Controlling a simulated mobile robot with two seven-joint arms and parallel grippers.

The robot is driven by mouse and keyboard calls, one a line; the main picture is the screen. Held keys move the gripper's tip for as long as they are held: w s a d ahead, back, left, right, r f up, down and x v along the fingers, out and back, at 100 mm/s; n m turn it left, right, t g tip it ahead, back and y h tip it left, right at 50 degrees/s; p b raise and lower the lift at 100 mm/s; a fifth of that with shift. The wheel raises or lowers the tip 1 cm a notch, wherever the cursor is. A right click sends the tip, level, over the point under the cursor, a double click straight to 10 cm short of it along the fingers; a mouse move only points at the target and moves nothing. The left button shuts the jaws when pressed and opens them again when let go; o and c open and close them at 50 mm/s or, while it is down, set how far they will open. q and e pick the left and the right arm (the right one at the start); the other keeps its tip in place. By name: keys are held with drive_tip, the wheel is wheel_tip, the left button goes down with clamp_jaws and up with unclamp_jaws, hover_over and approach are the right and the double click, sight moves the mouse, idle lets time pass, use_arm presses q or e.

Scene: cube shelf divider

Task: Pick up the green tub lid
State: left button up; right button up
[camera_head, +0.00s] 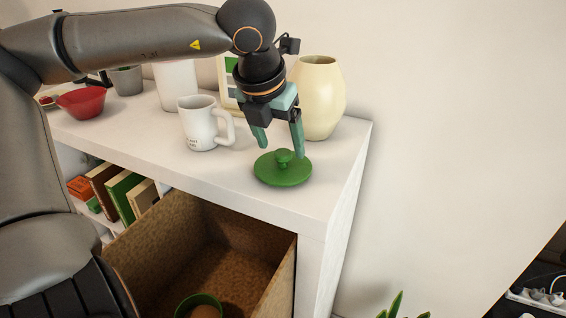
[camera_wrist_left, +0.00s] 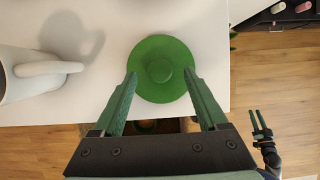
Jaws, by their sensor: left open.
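The green tub lid (camera_head: 283,172) lies flat on the white shelf top, close to its front right corner, with its round knob facing up. My left gripper (camera_head: 281,150) is open and points down just above the lid. In the left wrist view the lid (camera_wrist_left: 160,50) shows beyond my open left fingers (camera_wrist_left: 160,88), with the knob roughly centred between them. The fingers hold nothing. My right gripper (camera_wrist_left: 262,122) shows small at the right of the left wrist view, low over the floor; its two fingers look apart.
A white mug (camera_head: 199,125) stands left of the lid and a cream vase (camera_head: 318,100) behind it. A red bowl (camera_head: 82,102) is at the far left. A brown open box (camera_head: 250,250) juts out below the shelf top, holding a green tub (camera_head: 199,300).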

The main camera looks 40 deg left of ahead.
use_arm(q)
drive_tip(key=shift+x, duration=1.1)
clamp_jaws()
drive_tip(key=shift+r, duration=0.1)
